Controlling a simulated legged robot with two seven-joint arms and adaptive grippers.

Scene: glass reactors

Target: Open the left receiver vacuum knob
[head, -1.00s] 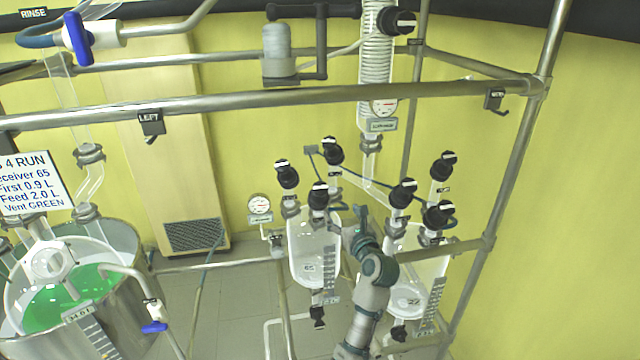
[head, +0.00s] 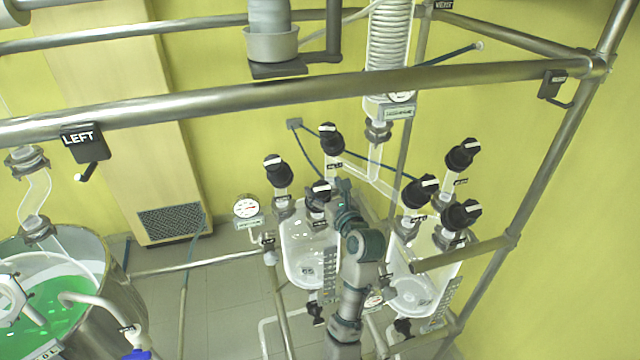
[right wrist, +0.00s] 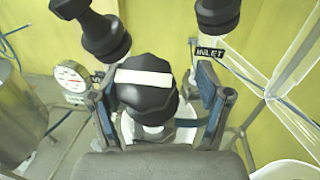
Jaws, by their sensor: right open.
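The left receiver (head: 308,255) is a clear glass vessel with several black knobs on top. Its front knob (head: 320,193) has a white bar. Other knobs stand at its left (head: 276,170) and behind (head: 332,138). My right gripper (right wrist: 152,88) is open, with one blue-padded finger on each side of a black knob (right wrist: 147,90) whose white bar lies nearly crosswise. I cannot tell whether the fingers touch it. In the head view my right gripper (head: 336,192) is right beside the front knob, its fingers partly hidden. Which knob is the vacuum one is not readable. My left gripper is out of view.
A knob labelled INLET (right wrist: 215,15) is close at upper right in the wrist view, and another knob (right wrist: 103,35) at upper left. A gauge (head: 246,207) stands left of the receiver. The right receiver (head: 412,290) is close to my right arm. A metal rail (head: 230,100) crosses above.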

